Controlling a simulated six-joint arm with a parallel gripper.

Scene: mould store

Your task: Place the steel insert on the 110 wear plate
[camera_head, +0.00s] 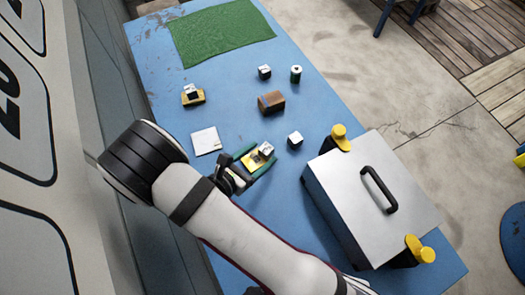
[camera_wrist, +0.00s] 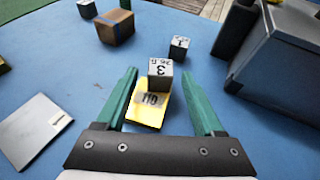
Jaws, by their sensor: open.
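A yellow plate marked 110 (camera_wrist: 150,108) lies on the blue table, between the green fingers of my gripper (camera_wrist: 160,73). My gripper is open, with a finger on either side and gaps to the block. In the head view my gripper (camera_head: 259,158) is low over the table around the plate (camera_head: 252,163) and block (camera_head: 266,149). Another steel block (camera_wrist: 179,46) stands just beyond, also in the head view (camera_head: 295,139). I cannot tell which block is the named insert.
A large grey case (camera_head: 365,190) with yellow latches stands to the right. A white plate (camera_head: 206,140) lies left.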

